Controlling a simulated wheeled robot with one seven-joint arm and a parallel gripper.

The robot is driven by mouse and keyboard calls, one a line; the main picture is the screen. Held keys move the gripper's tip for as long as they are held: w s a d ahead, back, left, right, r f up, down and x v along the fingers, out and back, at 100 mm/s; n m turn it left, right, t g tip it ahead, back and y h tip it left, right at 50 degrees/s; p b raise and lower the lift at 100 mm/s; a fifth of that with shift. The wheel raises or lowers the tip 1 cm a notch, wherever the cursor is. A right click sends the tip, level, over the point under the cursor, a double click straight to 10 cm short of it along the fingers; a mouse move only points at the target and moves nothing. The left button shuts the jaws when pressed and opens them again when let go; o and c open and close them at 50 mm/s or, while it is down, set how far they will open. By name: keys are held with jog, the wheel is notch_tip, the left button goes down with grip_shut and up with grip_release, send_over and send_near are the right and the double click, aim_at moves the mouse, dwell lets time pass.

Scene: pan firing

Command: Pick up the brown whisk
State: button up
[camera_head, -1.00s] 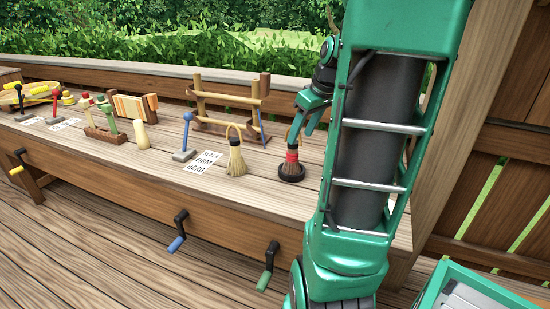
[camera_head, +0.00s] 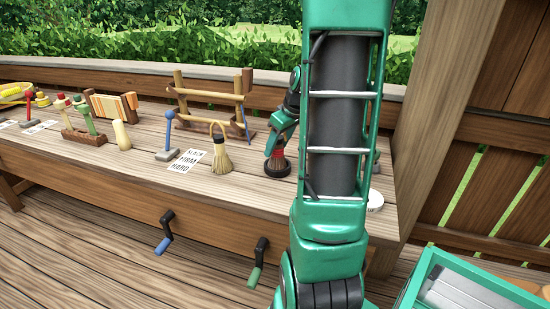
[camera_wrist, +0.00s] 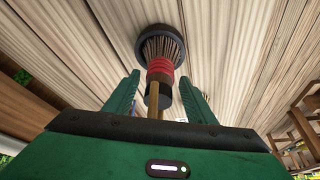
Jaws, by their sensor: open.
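The brown whisk has dark brown bristles and a red band. In the head view the whisk (camera_head: 278,161) stands in a round black holder (camera_head: 277,171) on the bench, its upper part hidden by my gripper (camera_head: 277,145). In the wrist view the whisk (camera_wrist: 160,48) sits in the black holder (camera_wrist: 141,44), with its red band, a black collar and a thin brown handle running toward the palm. My gripper (camera_wrist: 163,82) is open, with one finger on each side of the handle and collar. Contact is not visible.
A straw-coloured whisk with a looped handle (camera_head: 221,156) stands left of the holder, beside a lettered card (camera_head: 187,161) and a blue-topped lever (camera_head: 169,136). A wooden rack (camera_head: 211,97) stands behind. A white disc (camera_head: 375,200) lies right of my arm.

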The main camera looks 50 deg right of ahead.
jog(key=shift+w+f, duration=0.1)
jog(key=shift+f, duration=0.05)
grip_shut()
notch_tip(320, 180, up, 4)
jog(key=shift+r, duration=0.25)
jog(key=s+a+r, duration=0.1)
jog(key=a+r, duration=0.5)
jog(key=a, duration=0.5)
jog(key=shift+s+a+r, duration=0.25)
jog(key=shift+a, duration=0.05)
